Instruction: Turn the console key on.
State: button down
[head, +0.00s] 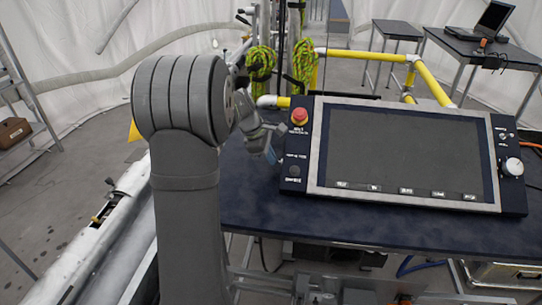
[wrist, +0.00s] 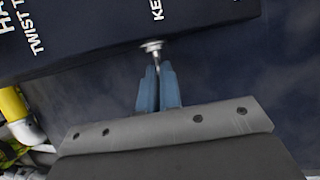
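The console (head: 312,178) is a dark panel with a big grey-framed screen, tilted on a dark blue table. In the wrist view, the silver key (wrist: 153,47) stands out from the console's dark face beside a partly cut-off white "KE" label. My gripper (wrist: 157,72) has its two blue fingers close together on either side of the key's thin outer end, and they look shut on it. In the head view, my gripper (head: 272,152) is at the console's left edge. The key cannot be made out there. Its turned position is unclear.
A white knob (head: 512,167) is on the right side. Yellow railing (head: 433,88) and coiled green rope (head: 303,60) stand behind. The table (head: 300,212) in front is clear.

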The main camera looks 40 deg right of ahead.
jog(key=t+h, duration=0.2)
jog(key=h, duration=0.1)
jog(key=a+m+t+h, duration=0.1)
jog(key=shift+s+f+t, duration=0.25)
jog(key=shift+s+t, duration=0.15)
jog(key=shift+s+a+f+m+t+h, duration=0.15)
jog(key=shift+m+t+h, duration=0.1)
jog(key=shift+t+h, duration=0.3)
jog(key=shift+d+f+m+t+h, duration=0.1)
jog(key=shift+f+m+t+h, duration=0.15)
jog(key=shift+h, duration=0.45)
jog(key=shift+s+a+f+m+t+h, duration=0.1)
jog(key=shift+m+t+h, duration=0.1)
jog(key=shift+t+h, duration=0.4)
jog(key=shift+h, duration=0.35)
jog(key=c, duration=1.6)
grip_release()
jog(key=v, duration=1.7)
jog(key=shift+s+a, duration=0.2)
